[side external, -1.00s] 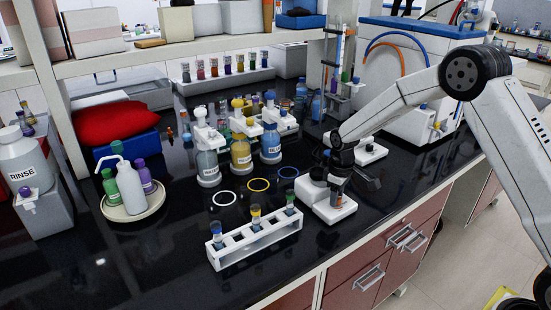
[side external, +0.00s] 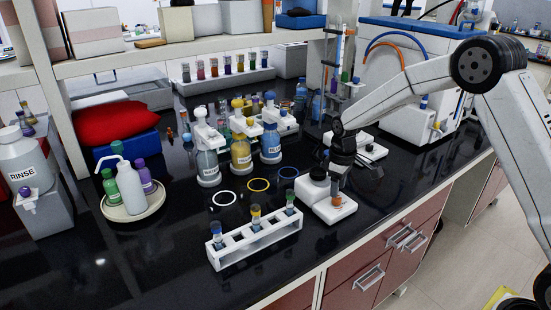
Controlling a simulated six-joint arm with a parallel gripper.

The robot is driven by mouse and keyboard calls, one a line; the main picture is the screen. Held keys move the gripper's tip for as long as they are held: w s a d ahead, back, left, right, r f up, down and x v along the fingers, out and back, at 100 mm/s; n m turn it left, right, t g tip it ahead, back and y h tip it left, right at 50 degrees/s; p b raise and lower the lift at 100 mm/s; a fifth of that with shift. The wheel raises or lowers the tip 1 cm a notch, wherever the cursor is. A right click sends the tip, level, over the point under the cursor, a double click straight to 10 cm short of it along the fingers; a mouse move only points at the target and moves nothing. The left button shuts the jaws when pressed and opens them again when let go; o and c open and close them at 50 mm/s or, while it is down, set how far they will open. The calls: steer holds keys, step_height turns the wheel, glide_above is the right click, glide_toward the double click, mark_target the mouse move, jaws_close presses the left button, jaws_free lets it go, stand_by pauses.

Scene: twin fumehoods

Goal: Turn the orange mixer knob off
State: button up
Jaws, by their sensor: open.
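A second white device (side external: 368,149) sits behind my gripper. A white rack (side external: 254,243) with several vials stands left of the mixer. Bottles on stands (side external: 240,155) are behind it. The blue-topped white cabinet (side external: 420,85) stands at the back right.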

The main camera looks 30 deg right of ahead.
mark_target(338, 200)
steer(key=shift+r, duration=2.25)
steer(key=shift+s+a, duration=0.2)
steer(key=shift+s, duration=0.25)
steer(key=s+a+m+t, duration=0.1)
steer(key=s+a+m, duration=0.1)
steer(key=s, duration=0.8)
steer(key=s+a+f+m+t, duration=0.1)
steer(key=s+a+m, duration=0.1)
steer(key=s, duration=0.8)
steer(key=shift+s+a+t, duration=0.15)
steer(key=shift+a+t, duration=0.15)
steer(key=shift+a, duration=0.45)
